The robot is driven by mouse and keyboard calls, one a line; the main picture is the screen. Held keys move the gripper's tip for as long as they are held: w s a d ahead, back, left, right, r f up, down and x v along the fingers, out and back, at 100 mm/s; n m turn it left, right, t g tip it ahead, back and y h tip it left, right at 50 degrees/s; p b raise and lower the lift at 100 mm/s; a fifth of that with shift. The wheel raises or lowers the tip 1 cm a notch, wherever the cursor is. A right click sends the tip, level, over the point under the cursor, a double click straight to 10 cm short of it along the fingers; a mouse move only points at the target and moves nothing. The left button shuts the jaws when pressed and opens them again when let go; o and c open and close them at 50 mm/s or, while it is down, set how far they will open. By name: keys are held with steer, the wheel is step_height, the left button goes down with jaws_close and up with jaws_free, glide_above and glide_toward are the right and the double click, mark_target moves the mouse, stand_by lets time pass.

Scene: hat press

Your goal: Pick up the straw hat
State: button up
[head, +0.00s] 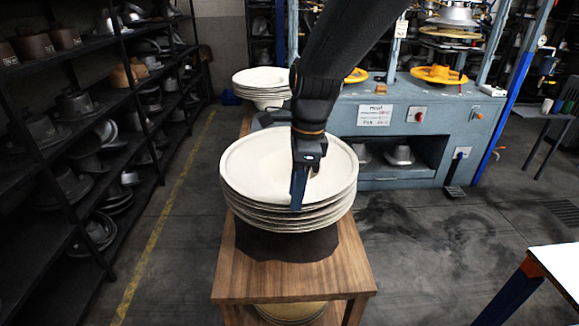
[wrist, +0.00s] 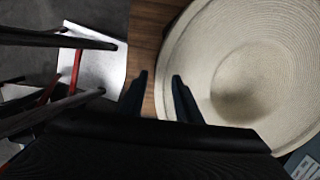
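A stack of several pale straw hats (head: 250,165), brims lying flat on each other, stands on a dark cloth on a wooden table (head: 293,281). The top straw hat also shows in the wrist view (wrist: 205,70), with its round crown at the right. My gripper (head: 299,195) points down at the near right part of the stack. In the wrist view my gripper (wrist: 160,78) is open, its two fingers apart with the brim's edge between them in the picture. Whether the fingers touch the brim, I cannot tell. Nothing appears held.
A second stack of pale hats (head: 262,82) sits behind. A blue-grey press bench (head: 375,118) with yellow moulds stands at the back right. Black shelves (head: 75,150) with metal hat forms line the left. A white table (head: 558,262) is at the lower right. The floor between is mostly clear.

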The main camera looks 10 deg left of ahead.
steer(key=shift+f, duration=0.65)
jaws_close()
